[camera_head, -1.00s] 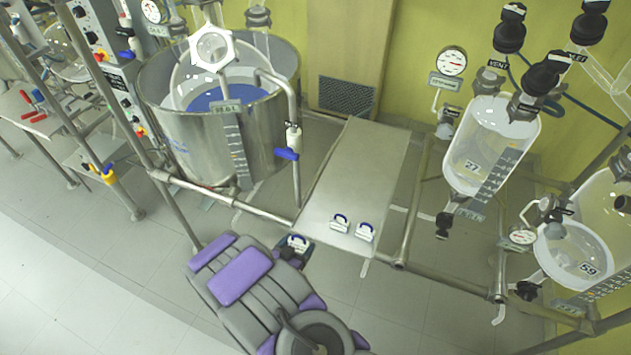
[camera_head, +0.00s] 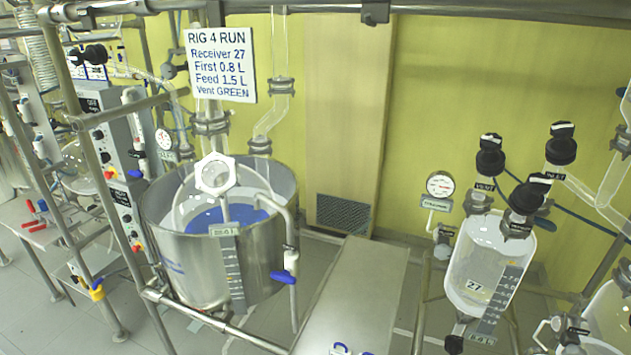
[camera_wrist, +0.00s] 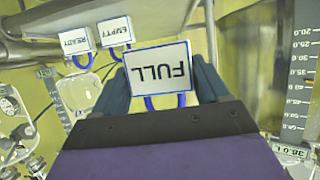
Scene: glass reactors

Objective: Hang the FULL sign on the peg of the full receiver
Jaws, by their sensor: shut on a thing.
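The FULL sign (camera_wrist: 158,70), a white plate with a blue loop, is held in my gripper (camera_wrist: 163,88); its lettering is upside down in the wrist view. The gripper is not visible in the head view. Receiver 27 (camera_head: 483,268), a clear vessel with a black scale strip, hangs at the right in the head view. A second receiver (camera_head: 608,318) is cut off at the lower right edge. I cannot make out the pegs or tell the liquid levels surely. The READY sign (camera_wrist: 74,42) and EMPTY sign (camera_wrist: 115,32) are at the wrist view's upper left.
A metal bench (camera_head: 350,295) stands in the middle, with blue sign loops at the bottom edge. A large steel tank (camera_head: 190,270) stands left of it. A rig notice (camera_head: 221,65) hangs above the tank. Pipe frames and black valves (camera_head: 490,160) surround receiver 27.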

